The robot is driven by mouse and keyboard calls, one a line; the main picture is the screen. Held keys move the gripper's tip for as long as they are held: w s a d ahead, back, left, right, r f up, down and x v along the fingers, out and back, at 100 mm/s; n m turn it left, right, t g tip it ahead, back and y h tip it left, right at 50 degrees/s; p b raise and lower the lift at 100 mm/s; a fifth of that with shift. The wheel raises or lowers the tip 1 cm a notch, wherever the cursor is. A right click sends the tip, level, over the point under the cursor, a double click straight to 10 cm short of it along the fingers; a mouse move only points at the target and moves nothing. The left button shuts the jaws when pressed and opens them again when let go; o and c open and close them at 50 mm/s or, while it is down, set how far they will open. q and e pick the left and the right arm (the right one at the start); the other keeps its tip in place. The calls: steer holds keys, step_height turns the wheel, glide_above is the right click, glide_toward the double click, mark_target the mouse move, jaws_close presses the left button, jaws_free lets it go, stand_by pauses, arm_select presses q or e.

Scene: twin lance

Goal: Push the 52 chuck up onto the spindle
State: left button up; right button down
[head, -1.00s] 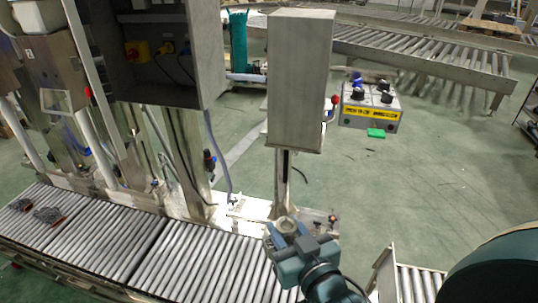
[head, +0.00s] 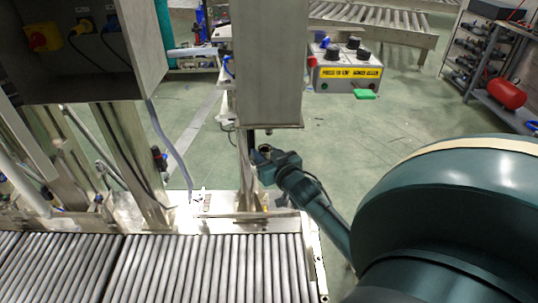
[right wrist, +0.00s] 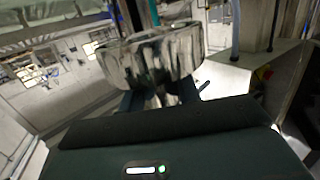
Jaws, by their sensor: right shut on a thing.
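My right gripper (head: 264,156) is raised beside the steel column, just under the tall grey box (head: 268,70). It also shows in the right wrist view (right wrist: 158,98), shut on a short, round, ribbed metal piece, which looks like the chuck (right wrist: 150,58). The chuck looks roughly upright above the fingers. A dark vertical part (head: 251,138) comes down below the box; I cannot tell whether it is the spindle. Whether the chuck touches the spindle is hidden, and no number is readable. My left gripper is not in view.
A roller conveyor (head: 200,270) runs along the front. An open cabinet (head: 75,60) stands at left. Green floor (head: 400,110) is clear on the right.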

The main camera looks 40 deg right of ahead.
steer(key=shift+w+d+r+h, duration=0.1)
steer(key=shift+w+d+h, duration=0.1)
steer(key=shift+d, duration=0.35)
steer(key=shift+w+d+r+h, duration=0.1)
steer(key=shift+w+d, duration=0.05)
steer(key=shift+d, duration=0.35)
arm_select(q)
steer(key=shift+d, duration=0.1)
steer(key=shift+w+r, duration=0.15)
arm_select(e)
steer(key=shift+r+p, duration=0.1)
steer(key=shift+p, duration=0.3)
steer(key=shift+r+p, duration=0.6)
steer(key=shift+r, duration=0.05)
steer(key=shift+r+p, duration=0.3)
steer(key=shift+p, duration=0.1)
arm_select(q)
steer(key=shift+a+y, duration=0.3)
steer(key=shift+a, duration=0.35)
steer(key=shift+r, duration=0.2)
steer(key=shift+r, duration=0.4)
